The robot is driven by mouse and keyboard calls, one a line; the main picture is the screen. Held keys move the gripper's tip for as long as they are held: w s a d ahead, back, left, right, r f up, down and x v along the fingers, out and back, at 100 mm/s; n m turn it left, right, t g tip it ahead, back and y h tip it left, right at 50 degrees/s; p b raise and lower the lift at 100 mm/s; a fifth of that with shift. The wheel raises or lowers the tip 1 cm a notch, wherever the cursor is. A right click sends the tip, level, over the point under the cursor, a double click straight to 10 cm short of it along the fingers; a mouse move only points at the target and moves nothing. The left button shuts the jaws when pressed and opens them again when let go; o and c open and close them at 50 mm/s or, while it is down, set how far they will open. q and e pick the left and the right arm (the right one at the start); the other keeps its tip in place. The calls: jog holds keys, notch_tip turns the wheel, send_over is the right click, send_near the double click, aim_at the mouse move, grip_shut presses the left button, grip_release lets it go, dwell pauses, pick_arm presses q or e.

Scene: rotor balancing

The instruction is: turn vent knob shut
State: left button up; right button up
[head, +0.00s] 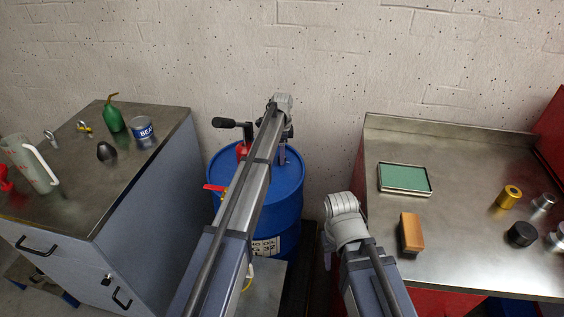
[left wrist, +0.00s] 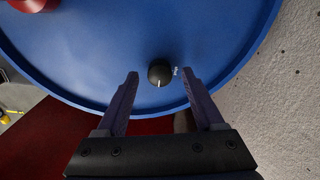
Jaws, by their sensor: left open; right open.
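The vent knob (left wrist: 160,72) is a small round black knob with a white pointer line, on the lid of the blue drum (left wrist: 95,45) near its rim. A small label sits beside it. My left gripper (left wrist: 160,75) is open, its fingertips on either side of the knob with gaps showing; I cannot tell its height above the lid. In the head view the drum (head: 287,187) stands between the benches, and my left arm hides part of its lid and the knob. My right gripper (head: 327,248) is open and empty, hanging low between drum and right bench.
A red pump (head: 242,149) with a black handle rises from the drum, and a red-handled tap (head: 215,188) is on its side. The left cabinet (head: 150,190) and right bench (head: 460,262) flank it. The wall (head: 330,70) is close behind.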

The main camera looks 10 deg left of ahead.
pick_arm(q)
jog(key=shift+f, duration=0.55)
grip_shut()
